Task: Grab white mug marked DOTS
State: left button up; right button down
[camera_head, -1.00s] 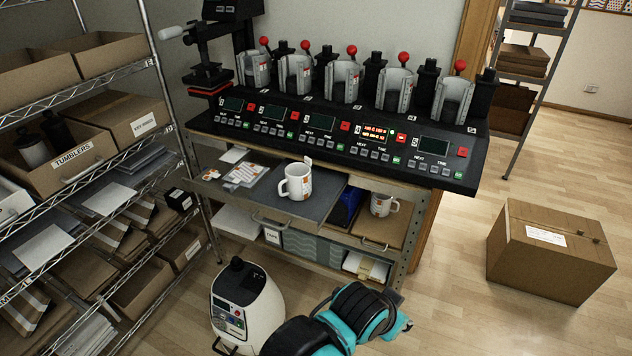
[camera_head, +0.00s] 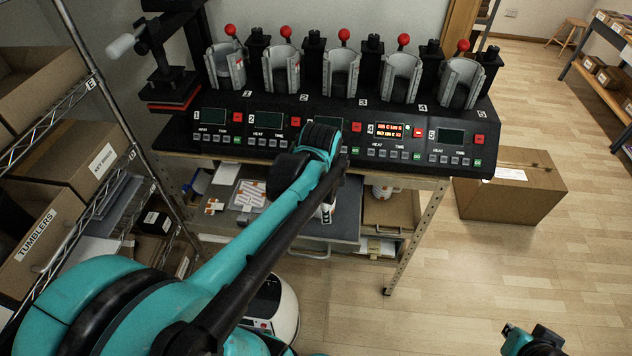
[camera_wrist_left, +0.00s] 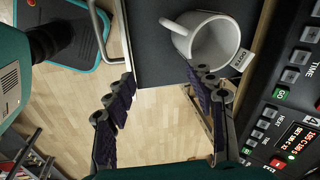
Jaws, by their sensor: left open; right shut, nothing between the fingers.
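A white mug (camera_wrist_left: 205,38) stands on the dark grey pull-out tray (camera_wrist_left: 160,70) in the left wrist view, handle toward the picture's left. A small white tag (camera_wrist_left: 241,60) hangs at its rim; its lettering is too small to read surely. My left gripper (camera_wrist_left: 165,88) is open and empty, with one finger close to the mug's near edge; I cannot tell whether they touch. In the head view my left arm hides most of this mug and the left gripper. My right gripper (camera_head: 532,342) is shut and empty, low at the right, far from the mug.
The mug press bank (camera_head: 330,125) stands just behind the tray, with several red-knobbed presses. Steel shelving (camera_head: 85,140) is at the left; a cardboard box (camera_head: 515,190) is on the floor at right.

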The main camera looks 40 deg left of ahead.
pick_arm(q)
jog(key=a+m+p, duration=0.1)
jog(key=a, duration=0.1)
jog(key=a+r+m+g+p, duration=0.1)
jog(key=m, duration=0.1)
jog(key=w+a+m+g+p, duration=0.1)
jog(key=a, duration=0.1)
jog(key=shift+a+r+m+h, duration=0.3)
jog(key=shift+a+r, duration=0.05)
jog(key=shift+r, duration=0.05)
send_over(310, 215)
notch_tip(310, 215, down, 5)
jog(key=shift+f+b, duration=0.15)
jog(key=shift+b, duration=0.25)
notch_tip(310, 215, down, 7)
jog(key=shift+r+b, duration=0.15)
jog(key=shift+b, duration=0.55)
pick_arm(e)
jog(key=shift+d+r, duration=0.2)
jog(key=shift+r, duration=1)
pick_arm(q)
jog(key=shift+c, duration=0.4)
grip_shut()
